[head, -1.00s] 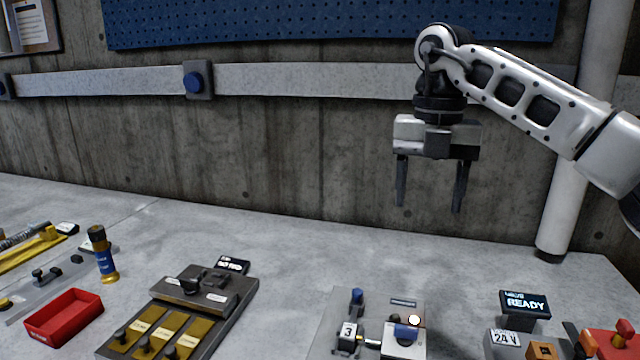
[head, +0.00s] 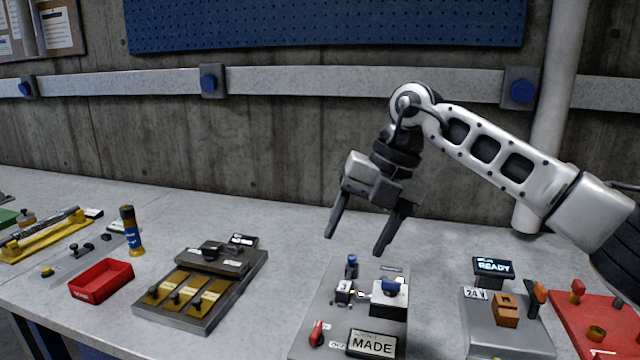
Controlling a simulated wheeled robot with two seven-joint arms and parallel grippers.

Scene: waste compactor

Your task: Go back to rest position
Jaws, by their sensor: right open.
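My right gripper (head: 358,240) is in the head view, reaching in from the right. It is tilted, with its two dark fingers apart and nothing between them. It hangs above the back of the table, over a grey fixture plate (head: 325,318) with a blue-topped block and a sign reading MADE. My left gripper is not in view.
The grey table (head: 275,290) holds a red tray (head: 101,281), a blue and gold bottle (head: 131,232), a dark panel with brass plates (head: 198,290), a READY display (head: 493,268) and a red plate (head: 600,325). A concrete wall and a white pipe (head: 550,110) stand behind.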

